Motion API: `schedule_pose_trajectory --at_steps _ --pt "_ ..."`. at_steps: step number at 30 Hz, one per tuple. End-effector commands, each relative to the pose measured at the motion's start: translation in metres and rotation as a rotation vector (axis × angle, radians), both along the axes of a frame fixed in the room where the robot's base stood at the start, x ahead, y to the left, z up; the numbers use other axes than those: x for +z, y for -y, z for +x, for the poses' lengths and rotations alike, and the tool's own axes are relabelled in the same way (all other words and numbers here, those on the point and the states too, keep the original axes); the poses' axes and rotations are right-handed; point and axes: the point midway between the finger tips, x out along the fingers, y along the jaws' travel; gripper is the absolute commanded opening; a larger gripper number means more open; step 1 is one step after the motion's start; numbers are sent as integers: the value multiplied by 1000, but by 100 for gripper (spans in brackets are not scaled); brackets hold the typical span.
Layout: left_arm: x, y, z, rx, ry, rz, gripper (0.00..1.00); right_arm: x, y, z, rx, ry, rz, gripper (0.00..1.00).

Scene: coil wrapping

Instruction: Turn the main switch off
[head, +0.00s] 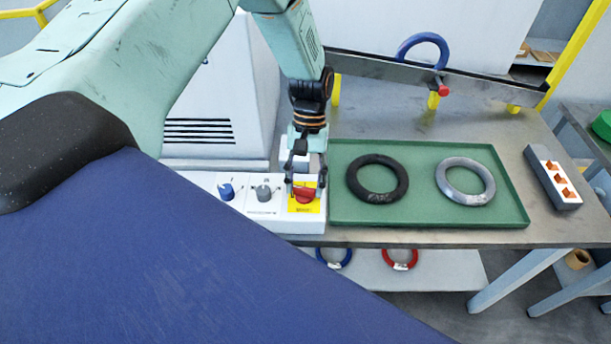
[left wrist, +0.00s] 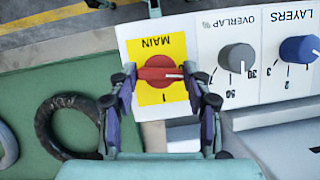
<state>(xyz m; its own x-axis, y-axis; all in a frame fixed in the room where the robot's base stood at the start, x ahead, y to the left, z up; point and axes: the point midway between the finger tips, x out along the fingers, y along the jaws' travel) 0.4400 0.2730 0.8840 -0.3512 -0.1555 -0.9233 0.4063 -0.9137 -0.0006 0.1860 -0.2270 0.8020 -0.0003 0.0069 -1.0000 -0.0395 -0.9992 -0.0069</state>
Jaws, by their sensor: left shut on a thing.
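The main switch is a red rotary knob (head: 305,195) on a yellow plate (left wrist: 160,50) marked MAIN, at the right end of the white control panel (head: 248,215). In the left wrist view the knob (left wrist: 158,75) lies crosswise, its white pointer line toward the picture's right, and a "1" mark sits below it. My left gripper (head: 306,186) comes down from above and is shut on the knob, a finger at each end in the left wrist view (left wrist: 160,76). The fingers partly hide the knob in the head view. My right gripper is not in view.
A grey knob (head: 264,192) and a blue knob (head: 227,190) stand left of the switch. A green tray (head: 430,218) with a black ring (head: 377,178) and a grey ring (head: 465,181) lies close at right. A white housing (head: 222,90) rises behind the panel.

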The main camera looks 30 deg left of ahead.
Motion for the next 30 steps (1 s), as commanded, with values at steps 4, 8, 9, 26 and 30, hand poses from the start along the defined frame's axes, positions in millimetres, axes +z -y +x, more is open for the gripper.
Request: schedule_pose_trajectory --at_steps 4,8,9,26,30 --pt "2 -1 0 71 -1 0 18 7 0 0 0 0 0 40" --pt "1 -1 0 113 1 1 18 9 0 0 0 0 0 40" --pt "1 -1 0 121 1 0 18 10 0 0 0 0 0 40" --pt "1 -1 1 147 2 0 18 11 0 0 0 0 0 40" --pt "1 -1 1 147 2 0 59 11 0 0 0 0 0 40"
